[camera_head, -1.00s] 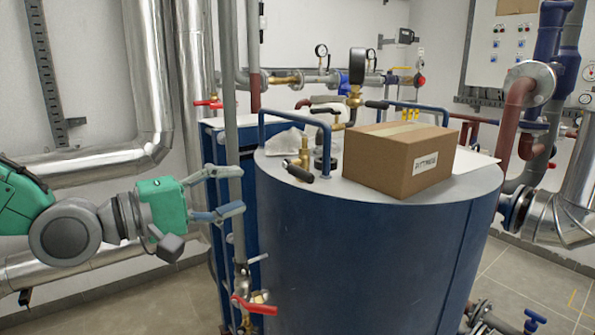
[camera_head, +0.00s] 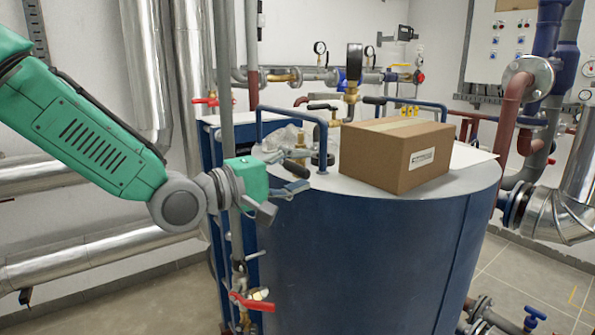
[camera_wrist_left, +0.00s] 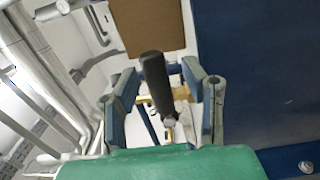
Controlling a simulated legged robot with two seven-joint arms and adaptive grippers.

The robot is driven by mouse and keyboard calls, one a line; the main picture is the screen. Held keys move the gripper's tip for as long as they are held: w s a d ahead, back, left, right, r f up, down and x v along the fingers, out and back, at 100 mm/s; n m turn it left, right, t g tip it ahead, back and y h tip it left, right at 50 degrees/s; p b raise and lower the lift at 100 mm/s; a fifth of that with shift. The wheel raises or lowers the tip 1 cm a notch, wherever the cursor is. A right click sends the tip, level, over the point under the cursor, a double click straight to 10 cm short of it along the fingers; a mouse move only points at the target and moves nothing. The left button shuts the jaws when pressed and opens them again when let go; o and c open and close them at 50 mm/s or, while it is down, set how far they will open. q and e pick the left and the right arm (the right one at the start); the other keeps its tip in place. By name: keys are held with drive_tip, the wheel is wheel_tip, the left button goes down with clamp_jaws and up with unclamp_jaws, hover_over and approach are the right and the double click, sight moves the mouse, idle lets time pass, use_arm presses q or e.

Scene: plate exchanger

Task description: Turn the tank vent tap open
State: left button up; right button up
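The vent tap is a brass fitting (camera_head: 300,145) with a black lever handle (camera_head: 297,169) on top of the blue tank (camera_head: 370,250), near its left edge. My left gripper (camera_head: 290,172) is at this handle, in front of the tap. In the left wrist view the black handle (camera_wrist_left: 155,85) stands between the two spread fingers of my left gripper (camera_wrist_left: 160,75). The fingers are open, with gaps on both sides of the handle. The gripper partly hides the tap's base in the head view. My right gripper is not in view.
A cardboard box (camera_head: 393,155) sits on the tank top, right of the tap. A vertical grey pipe (camera_head: 228,80) runs close to my left wrist. A red-handled valve (camera_head: 250,302) is lower down in front.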

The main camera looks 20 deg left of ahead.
use_arm(q)
drive_tip(key=shift+d, duration=0.1)
drive_tip(key=shift+c, duration=0.4)
clamp_jaws()
